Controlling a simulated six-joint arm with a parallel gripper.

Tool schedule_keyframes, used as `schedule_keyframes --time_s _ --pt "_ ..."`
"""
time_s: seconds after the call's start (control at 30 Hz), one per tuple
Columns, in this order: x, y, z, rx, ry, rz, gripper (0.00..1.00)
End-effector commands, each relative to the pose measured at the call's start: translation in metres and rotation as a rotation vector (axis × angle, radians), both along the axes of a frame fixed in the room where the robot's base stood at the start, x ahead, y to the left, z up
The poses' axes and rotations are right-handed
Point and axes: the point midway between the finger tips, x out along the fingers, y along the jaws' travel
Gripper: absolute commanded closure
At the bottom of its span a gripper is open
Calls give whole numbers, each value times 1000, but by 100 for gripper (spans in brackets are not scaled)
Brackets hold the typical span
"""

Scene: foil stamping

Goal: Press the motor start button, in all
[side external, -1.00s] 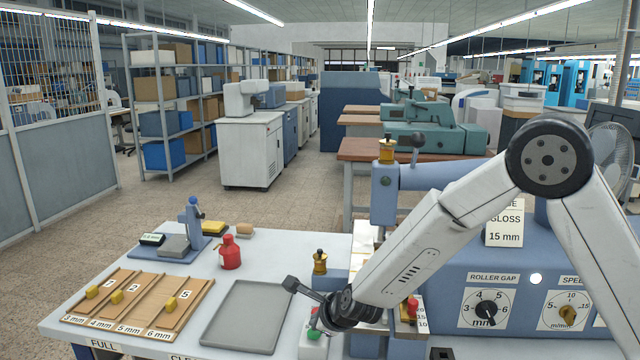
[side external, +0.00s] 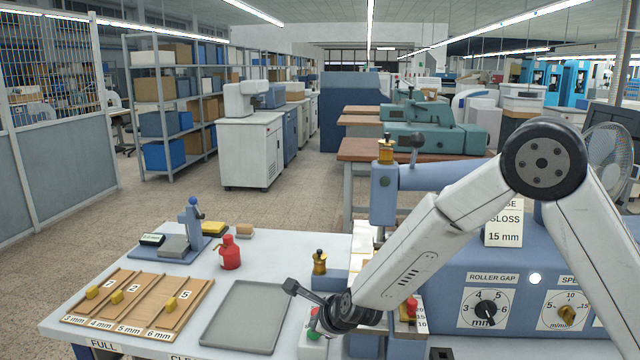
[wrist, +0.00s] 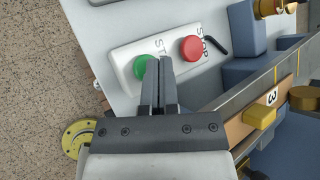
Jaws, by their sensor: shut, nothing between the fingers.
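A white button box (wrist: 122,68) carries a green button (wrist: 142,66) and a red button (wrist: 192,48) lettered STOP. Lettering beside the green button is partly covered. My gripper (wrist: 160,62) is shut and empty, its fingertips over the box right beside the green button and overlapping its edge in the wrist view. I cannot tell whether they touch it. In the side view the green button (side external: 313,334) and the box (side external: 314,348) show below my wrist, and my fingers are mostly hidden there.
A grey tray (side external: 246,318) lies left of the box. A brass-topped part (side external: 319,262) stands behind it. The blue machine (side external: 450,270) stands to the right. In the wrist view a wooden slide with a yellow block (wrist: 260,117) lies right of my fingers.

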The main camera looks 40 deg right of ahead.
Motion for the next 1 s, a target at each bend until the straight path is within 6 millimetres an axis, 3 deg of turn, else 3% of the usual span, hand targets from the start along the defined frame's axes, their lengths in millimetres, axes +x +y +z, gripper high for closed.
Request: schedule_keyframes --time_s 0.03,1.0 --pt "-3 -1 -8 0 17 -1 100" --pt "-4 -1 -17 2 21 -3 100"
